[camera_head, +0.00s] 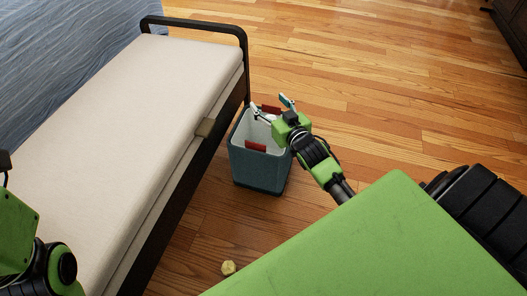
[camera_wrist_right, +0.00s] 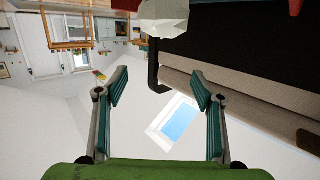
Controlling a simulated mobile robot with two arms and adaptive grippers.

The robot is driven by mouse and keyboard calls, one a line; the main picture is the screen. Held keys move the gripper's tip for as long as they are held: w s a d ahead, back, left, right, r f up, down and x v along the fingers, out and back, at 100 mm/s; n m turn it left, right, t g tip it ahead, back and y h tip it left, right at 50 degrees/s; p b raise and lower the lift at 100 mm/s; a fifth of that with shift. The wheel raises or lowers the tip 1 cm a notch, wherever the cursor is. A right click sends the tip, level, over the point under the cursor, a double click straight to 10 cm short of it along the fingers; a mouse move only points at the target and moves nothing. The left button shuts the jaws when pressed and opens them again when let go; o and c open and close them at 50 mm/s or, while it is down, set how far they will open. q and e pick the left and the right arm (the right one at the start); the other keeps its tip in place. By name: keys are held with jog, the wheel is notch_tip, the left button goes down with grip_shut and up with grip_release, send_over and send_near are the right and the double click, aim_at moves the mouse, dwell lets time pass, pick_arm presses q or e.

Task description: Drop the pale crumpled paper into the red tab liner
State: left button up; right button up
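The pale crumpled paper (camera_wrist_right: 163,16) shows at the top of the right wrist view, beyond my fingertips and touching neither. In the head view a small pale patch by the right gripper may be it. The bin (camera_head: 257,172) is blue-grey with a light liner (camera_head: 245,130) and red tabs (camera_head: 256,146) at its rim. My right gripper (camera_head: 271,103) is at the bin's upper right edge, fingers spread. It also shows open and empty in the wrist view (camera_wrist_right: 160,75). Whether the paper is inside the liner or above it, I cannot tell. My left gripper is out of view.
A cream-cushioned bench (camera_head: 120,110) with a dark frame stands left of the bin. A yellowish crumpled ball (camera_head: 228,268) lies on the wooden floor (camera_head: 400,100). The floor behind and right of the bin is clear.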

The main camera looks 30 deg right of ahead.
jog(key=shift+s, duration=0.1)
jog(key=v, duration=1.1)
jog(key=shift+s, duration=0.4)
